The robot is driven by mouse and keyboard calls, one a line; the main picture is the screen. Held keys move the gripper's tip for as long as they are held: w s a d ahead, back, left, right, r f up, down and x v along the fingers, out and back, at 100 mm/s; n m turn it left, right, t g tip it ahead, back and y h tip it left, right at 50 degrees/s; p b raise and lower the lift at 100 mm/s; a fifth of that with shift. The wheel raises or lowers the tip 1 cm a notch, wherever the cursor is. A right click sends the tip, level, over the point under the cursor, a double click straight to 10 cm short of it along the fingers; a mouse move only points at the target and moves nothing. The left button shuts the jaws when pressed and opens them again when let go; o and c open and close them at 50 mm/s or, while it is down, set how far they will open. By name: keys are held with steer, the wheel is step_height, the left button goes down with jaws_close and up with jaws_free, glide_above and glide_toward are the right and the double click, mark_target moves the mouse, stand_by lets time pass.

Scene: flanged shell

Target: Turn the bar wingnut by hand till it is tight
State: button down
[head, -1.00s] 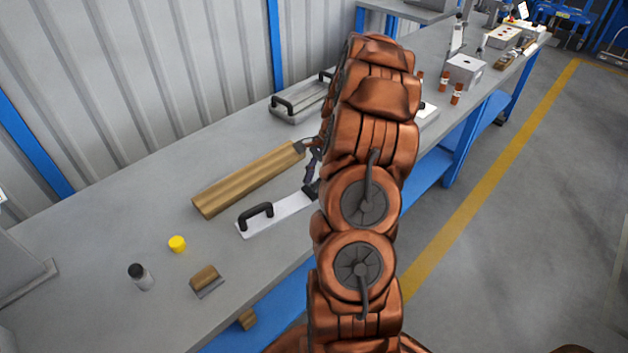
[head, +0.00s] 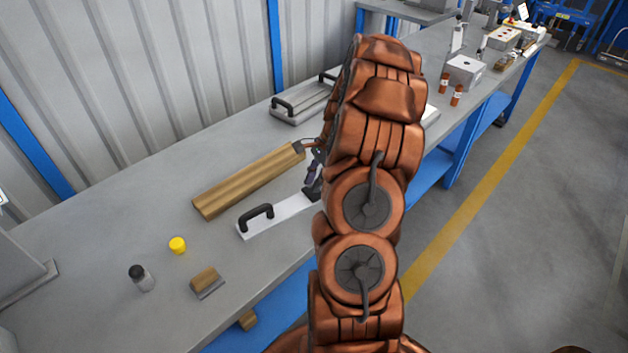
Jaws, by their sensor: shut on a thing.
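My gripper (head: 314,182) shows only as a dark sliver at the left edge of my copper-coloured arm, low over the bench. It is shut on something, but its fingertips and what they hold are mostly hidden. The bar wingnut cannot be made out; the spot where my gripper works is covered by my arm. A pale flat plate with a black handle (head: 284,214) lies on the bench, and its right end runs to just below my gripper.
A long wooden block (head: 248,181) lies close left of my gripper. A grey tray with black handles (head: 301,104) stands behind. A yellow cap (head: 177,245), a dark-capped bottle (head: 141,278) and a wood-backed scraper or brush (head: 207,283) sit at the front left. Bare bench (head: 90,235) lies further left.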

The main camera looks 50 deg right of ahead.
steer(key=m+t+p, duration=0.1)
steer(key=m, duration=0.2)
steer(key=m+t+h+p, duration=0.1)
steer(key=m, duration=0.2)
steer(key=shift+w+d+r+p, duration=0.1)
steer(key=shift+w+r+p, duration=0.1)
steer(key=shift+p, duration=0.15)
steer(key=shift+d+f+m+t+h+p, duration=0.1)
steer(key=shift+m+t+h+p, duration=0.2)
steer(key=shift+m+h+p, duration=0.75)
steer(key=shift+f+m+y, duration=0.1)
steer(key=shift+m+y, duration=0.25)
steer(key=shift+m, duration=0.4)
steer(key=c, duration=1.3)
jaws_free()
steer(key=v, duration=1.2)
